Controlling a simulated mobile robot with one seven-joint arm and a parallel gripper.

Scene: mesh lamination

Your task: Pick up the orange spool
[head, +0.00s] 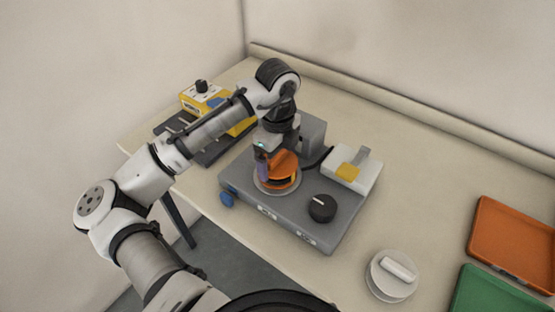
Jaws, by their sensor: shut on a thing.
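The orange spool (284,172) is at a round light plate (268,189) on top of a grey machine (240,182). It looks tilted, and a dark band shows across its lower part. My gripper (275,163) points down from above and is shut on the spool. One purplish finger shows at the spool's left side; the other finger is hidden. I cannot tell whether the spool still touches the plate.
The machine has a black knob (322,208) and a blue part (227,199). A yellow device (240,127) is at the left. A white round item (391,276), orange tray (513,243) and green tray (490,294) are at the right.

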